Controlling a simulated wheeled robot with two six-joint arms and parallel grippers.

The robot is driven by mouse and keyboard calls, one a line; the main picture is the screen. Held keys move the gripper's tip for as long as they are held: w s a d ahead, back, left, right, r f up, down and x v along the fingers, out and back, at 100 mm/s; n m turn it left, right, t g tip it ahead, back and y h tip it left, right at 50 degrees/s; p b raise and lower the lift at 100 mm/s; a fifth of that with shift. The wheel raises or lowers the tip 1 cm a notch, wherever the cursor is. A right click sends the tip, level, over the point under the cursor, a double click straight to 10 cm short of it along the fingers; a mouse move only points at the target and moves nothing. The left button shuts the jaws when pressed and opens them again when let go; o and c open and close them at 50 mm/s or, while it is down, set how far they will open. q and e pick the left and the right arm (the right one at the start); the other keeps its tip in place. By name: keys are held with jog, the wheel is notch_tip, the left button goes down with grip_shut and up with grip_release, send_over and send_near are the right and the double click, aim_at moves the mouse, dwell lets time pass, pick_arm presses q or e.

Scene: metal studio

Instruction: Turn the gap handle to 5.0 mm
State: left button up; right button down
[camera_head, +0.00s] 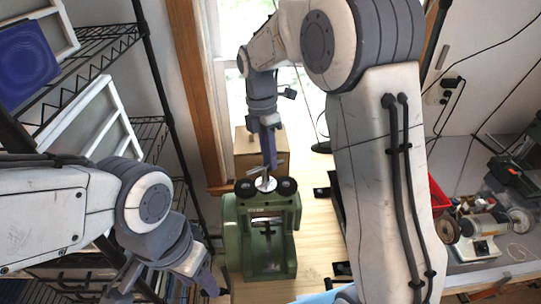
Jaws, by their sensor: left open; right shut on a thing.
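A green rolling mill (232,232) stands upright on the wooden table, with two black round knobs on its top. Between the knobs is a pale round dial (265,184) with the gap handle (256,171), a thin metal bar, just above it. My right gripper (268,166) points down from above and is shut on the gap handle. Its fingers partly hide the handle. The dial's markings are too small to read. My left gripper (168,284) is open and empty at the lower left, apart from the mill.
A cardboard box (246,150) stands behind the mill. The wooden table (317,235) is partly clear right of the mill, where my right arm hides much. Wire shelves (105,38) stand left. A bench grinder (480,226) and red bin (437,194) are at right.

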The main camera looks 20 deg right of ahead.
jog(key=shift+a, duration=0.25)
jog(key=c, duration=0.8)
grip_release()
jog(key=shift+c, duration=0.2)
jog(key=shift+o, duration=0.4)
jog(key=shift+a, duration=0.1)
jog(key=shift+d, duration=0.2)
notch_tip(320, 180, up, 10)
jog(key=w+b, duration=0.2)
jog(key=shift+a+r, duration=0.15)
jog(key=shift+a, duration=0.2)
jog(key=shift+s, duration=0.1)
